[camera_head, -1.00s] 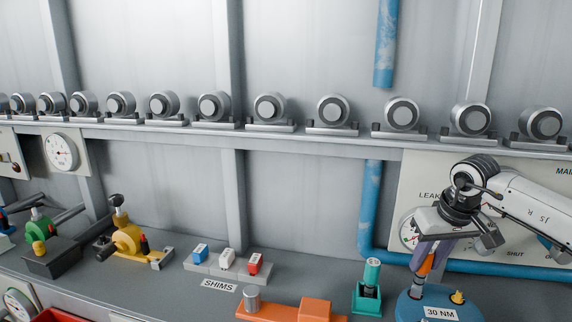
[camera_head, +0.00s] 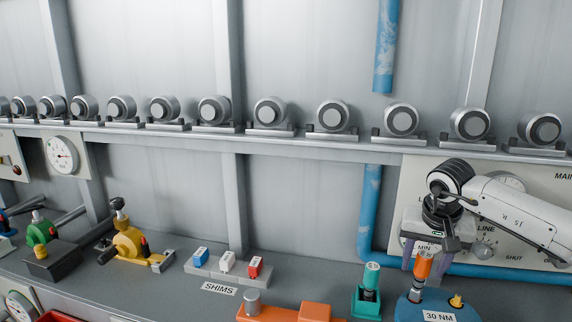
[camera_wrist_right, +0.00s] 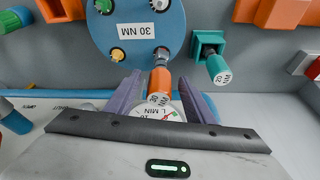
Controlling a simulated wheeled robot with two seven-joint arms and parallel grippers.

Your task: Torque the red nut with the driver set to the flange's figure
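The blue round flange (camera_head: 408,309) carries a "30 NM" label at the lower right of the head view and also shows in the wrist view (camera_wrist_right: 110,38). An orange driver (camera_head: 423,266) stands upright on it, tip down at the flange's edge; it also shows in the wrist view (camera_wrist_right: 160,82). No red nut is visible. My left gripper is out of view.
A teal driver (camera_head: 371,278) stands in a teal holder (camera_head: 366,302) left of the flange. A yellow nut (camera_head: 456,302) and a green nut (camera_wrist_right: 104,6) are on the flange. A shim rack (camera_head: 228,268) and an orange fixture (camera_head: 277,311) lie further left. A blue pipe (camera_head: 369,205) runs behind.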

